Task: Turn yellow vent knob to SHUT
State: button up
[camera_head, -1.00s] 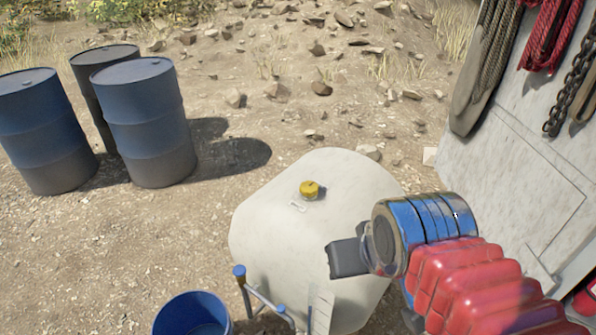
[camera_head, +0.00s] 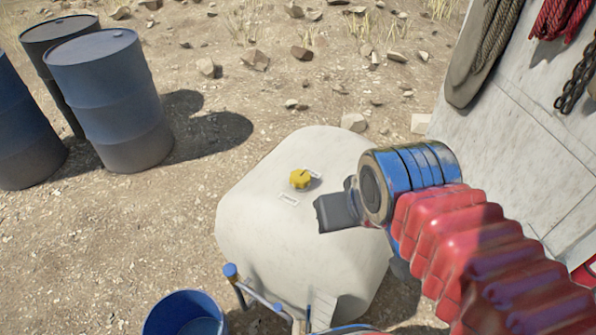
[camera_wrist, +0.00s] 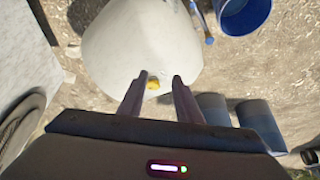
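The yellow vent knob (camera_head: 300,179) sits on top of the off-white tank (camera_head: 250,230), with small pale label plates beside it. Their lettering is too small to read. My gripper (camera_head: 322,214) is just right of the knob in the head view and appears apart from it. In the wrist view, the two fingers of my gripper (camera_wrist: 155,77) are spread with a gap between them. The knob (camera_wrist: 153,83) shows in that gap, beyond the fingers, partly small and blurred. Nothing is held.
Blue drums (camera_head: 112,95) stand at the left. A blue bucket (camera_head: 185,315) and blue-capped pipes (camera_head: 240,285) are at the tank's near side. A pale panel (camera_head: 510,150) with hanging ropes and chain rises at the right. Open gravel lies behind the tank.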

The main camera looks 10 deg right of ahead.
jog(key=o, duration=0.5)
jog(key=shift+w+r, duration=0.25)
jog(key=shift+w, duration=0.15)
jog(key=shift+c, duration=0.2)
jog(key=o, duration=0.5)
jog(key=w+r+n, duration=0.1)
jog(key=w, duration=0.1)
jog(key=w+n+g, duration=0.1)
jog(key=w+n, duration=0.1)
jog(key=w, duration=0.1)
jog(key=w+r+n, duration=0.1)
jog(key=w, duration=0.2)
jog(key=shift+d+r, duration=0.3)
jog(key=n+g, duration=0.5)
jog(key=n, duration=0.9)
send_over(300, 176)
notch_tip(300, 176, down, 14)
jog(key=r, duration=0.1)
jog(key=shift+f, duration=0.25)
jog(key=shift+f, duration=0.1)
notch_tip(300, 176, down, 14)
jog(key=shift+r, duration=0.2)
